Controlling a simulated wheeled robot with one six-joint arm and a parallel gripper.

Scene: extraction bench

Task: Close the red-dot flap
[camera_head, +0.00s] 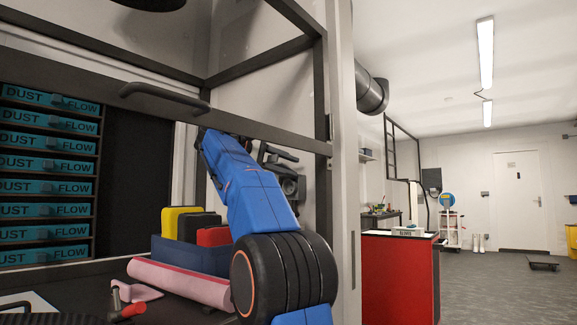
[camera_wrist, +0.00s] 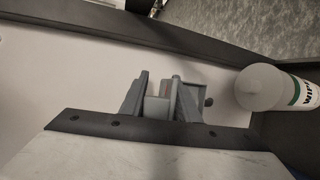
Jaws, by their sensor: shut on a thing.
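In the wrist view my gripper (camera_wrist: 160,84) is shut on a small light-grey piece (camera_wrist: 157,106) against the pale wall panel. A thin reddish patch (camera_wrist: 165,88) shows between the fingers; I cannot tell whether it is the red dot. A grey box-like fitting (camera_wrist: 201,98) with a dark knob sits just right of the fingers. The flap's edges and its angle are mostly hidden by the fingers. In the head view a dark grey fitting (camera_head: 291,187) shows on the back wall, right of my blue arm. My fingertips cannot be made out clearly there.
A wipes canister (camera_wrist: 268,88) stands close right of the gripper. In the head view, a blue bin (camera_head: 185,254) with yellow, black and red cases, a pink roll (camera_head: 180,283) and a red-handled tool (camera_head: 128,309) lie on the bench. A raised sash handle (camera_head: 165,97) crosses above.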

